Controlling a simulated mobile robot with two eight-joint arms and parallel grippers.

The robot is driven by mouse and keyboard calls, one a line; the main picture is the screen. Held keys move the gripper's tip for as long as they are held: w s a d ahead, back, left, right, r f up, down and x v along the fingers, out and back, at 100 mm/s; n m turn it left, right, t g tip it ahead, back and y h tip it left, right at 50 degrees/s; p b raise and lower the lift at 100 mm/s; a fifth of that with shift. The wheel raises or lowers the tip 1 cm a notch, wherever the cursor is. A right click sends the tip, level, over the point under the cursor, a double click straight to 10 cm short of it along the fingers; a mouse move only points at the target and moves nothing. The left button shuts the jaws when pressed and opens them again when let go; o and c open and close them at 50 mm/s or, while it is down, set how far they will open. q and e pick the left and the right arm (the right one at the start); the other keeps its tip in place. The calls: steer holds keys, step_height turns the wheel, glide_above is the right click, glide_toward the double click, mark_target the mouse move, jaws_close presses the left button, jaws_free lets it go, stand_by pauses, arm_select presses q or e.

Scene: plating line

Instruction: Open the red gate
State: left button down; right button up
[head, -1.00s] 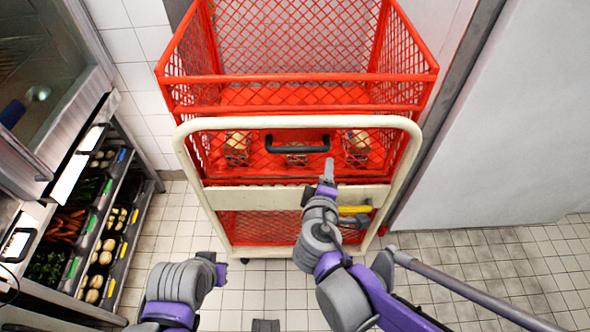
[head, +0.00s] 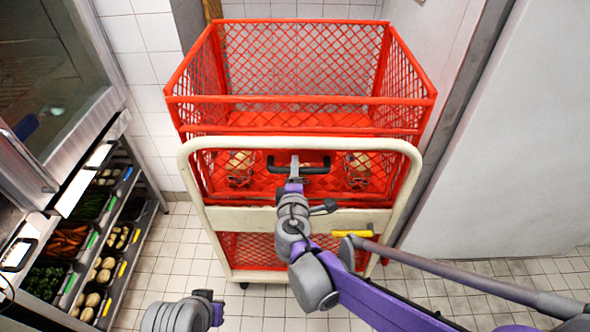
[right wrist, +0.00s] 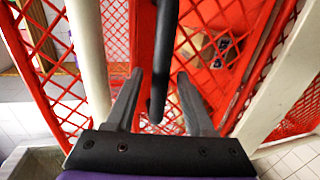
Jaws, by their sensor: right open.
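The red mesh gate (head: 330,180) is the front of a red cage cart, behind a cream tube frame (head: 402,170). A black handle (head: 318,169) is on its upper part. My right gripper (head: 294,162) is at the left part of the handle. In the right wrist view my right gripper (right wrist: 160,82) is open, and the black handle (right wrist: 161,60) runs between its two fingers, with gaps seen at both sides. My left gripper (head: 212,302) is low at the bottom left, away from the cart; its jaws are too small to tell.
A yellow-gripped lever (head: 352,233) is on the cream panel at the right. Shelves with vegetable trays (head: 92,240) stand at the left. Several small packed items (head: 240,165) are inside the cage. A grey wall (head: 500,130) is at the right. Tiled floor (head: 265,310) is free in front.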

steer(key=shift+w+f, duration=0.1)
steer(key=shift+w, duration=0.35)
jaws_close()
stand_by(1.2)
